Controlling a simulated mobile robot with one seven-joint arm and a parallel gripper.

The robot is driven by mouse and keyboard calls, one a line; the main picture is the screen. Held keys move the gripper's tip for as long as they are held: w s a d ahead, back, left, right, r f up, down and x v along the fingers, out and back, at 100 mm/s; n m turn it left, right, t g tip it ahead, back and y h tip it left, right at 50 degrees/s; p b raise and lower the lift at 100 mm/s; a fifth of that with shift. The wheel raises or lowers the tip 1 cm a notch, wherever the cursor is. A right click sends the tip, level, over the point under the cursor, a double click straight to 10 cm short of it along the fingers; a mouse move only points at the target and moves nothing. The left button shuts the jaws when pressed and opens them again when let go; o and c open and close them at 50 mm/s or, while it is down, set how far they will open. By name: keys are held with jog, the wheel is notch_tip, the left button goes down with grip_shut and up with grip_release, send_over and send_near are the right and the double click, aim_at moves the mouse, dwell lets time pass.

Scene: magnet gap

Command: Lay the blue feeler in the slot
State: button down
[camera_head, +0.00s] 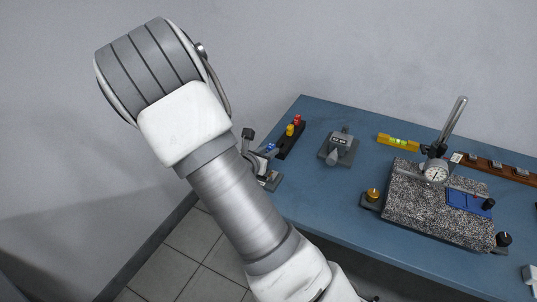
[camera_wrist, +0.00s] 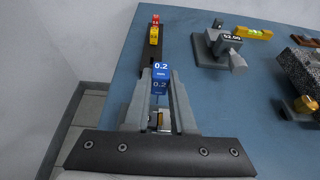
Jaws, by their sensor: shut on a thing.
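The blue feeler (camera_wrist: 161,70) has a block-shaped head marked 0.2 mm. It sits between the two grey fingers of my gripper (camera_wrist: 160,80) in the wrist view, and the fingers are shut on it. In the head view the blue feeler (camera_head: 269,147) is a small patch beside my gripper (camera_head: 264,157), near the table's left edge and partly hidden by the fingers. Whether its lower end touches the dark rack (camera_head: 287,147) behind it I cannot tell. I cannot clearly make out the slot in either view.
Yellow (camera_head: 290,130) and red (camera_head: 297,119) feelers stand in the rack. A grey device (camera_head: 340,148) with a display is to its right. Further right, a granite plate (camera_head: 415,208) carries a dial gauge (camera_head: 436,171) and blue piece (camera_head: 466,200). A yellow level (camera_head: 398,142) lies behind. The blue table's (camera_head: 315,205) front-left is clear.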

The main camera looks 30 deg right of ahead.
jog(key=w+d+p, duration=0.2)
jog(key=w+d, duration=0.6)
jog(key=w, duration=0.1)
jog(key=shift+d+f, duration=0.1)
jog(key=shift+d, duration=0.2)
jog(key=shift+s+f, duration=0.1)
notch_tip(320, 180, down, 6)
jog(key=b, duration=0.5)
jog(key=shift+r, duration=0.25)
jog(key=shift+f+b, duration=0.2)
jog(key=shift+b, duration=0.25)
dwell(0.5)
jog(key=c, duration=0.7)
grip_release()
jog(key=c, duration=0.5)
jog(key=shift+r, duration=0.15)
